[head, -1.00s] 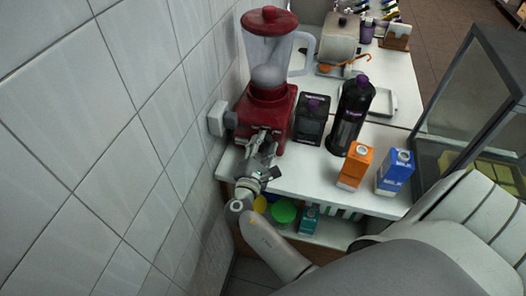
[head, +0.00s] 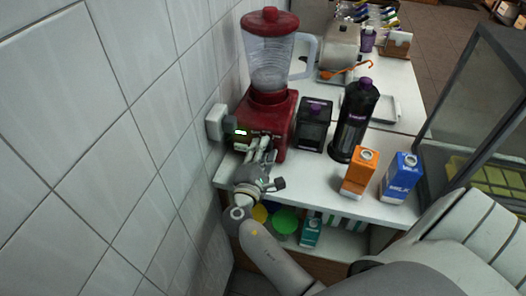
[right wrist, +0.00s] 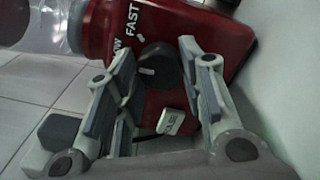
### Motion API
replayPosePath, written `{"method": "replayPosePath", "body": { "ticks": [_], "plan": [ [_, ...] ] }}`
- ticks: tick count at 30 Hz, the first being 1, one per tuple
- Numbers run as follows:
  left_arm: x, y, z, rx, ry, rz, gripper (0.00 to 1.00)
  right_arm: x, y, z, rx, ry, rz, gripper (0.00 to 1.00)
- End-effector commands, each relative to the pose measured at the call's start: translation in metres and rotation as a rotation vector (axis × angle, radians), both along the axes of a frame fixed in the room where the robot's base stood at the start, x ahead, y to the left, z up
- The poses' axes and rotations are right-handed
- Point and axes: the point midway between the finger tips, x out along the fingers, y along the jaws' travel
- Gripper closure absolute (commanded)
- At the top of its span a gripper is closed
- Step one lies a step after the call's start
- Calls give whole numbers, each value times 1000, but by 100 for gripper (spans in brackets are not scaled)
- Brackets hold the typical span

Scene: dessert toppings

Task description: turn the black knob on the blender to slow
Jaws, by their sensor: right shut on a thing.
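The red blender (head: 270,108) with its clear jar stands at the left end of the counter against the tiled wall. Its black knob (right wrist: 158,66) shows in the right wrist view, with a white mark on its face. "FAST" is printed above the knob, and beside it a partly hidden word ending in "OW". A pale button (right wrist: 171,121) sits below. My right gripper (head: 262,150) is at the blender's front; in the wrist view its fingers (right wrist: 157,85) are on either side of the knob, shut on it. In the head view the gripper hides the knob. My left gripper is out of view.
A black box-shaped container (head: 313,128) and a dark bottle (head: 354,122) stand right of the blender. An orange carton (head: 359,174) and a blue carton (head: 400,178) stand near the counter's front edge. The tiled wall (head: 130,120) is close on the left.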

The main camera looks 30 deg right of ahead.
Motion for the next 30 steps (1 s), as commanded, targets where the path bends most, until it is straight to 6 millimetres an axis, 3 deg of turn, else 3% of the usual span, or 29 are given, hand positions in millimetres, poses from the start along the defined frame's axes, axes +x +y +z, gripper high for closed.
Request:
{"method": "replayPosePath", "body": {
  "ticks": [2,3,8,19,30],
  "plan": [
    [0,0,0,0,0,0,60,0,0,0,0,0,-1,88],
    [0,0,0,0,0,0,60,0,0,0,0,0,-1,60],
    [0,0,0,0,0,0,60,0,0,0,-1,0,-1,42],
    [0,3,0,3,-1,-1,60,-3,4,0,0,1,1,42],
    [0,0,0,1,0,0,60,-40,47,-1,1,2,0,42]
  ]
}}
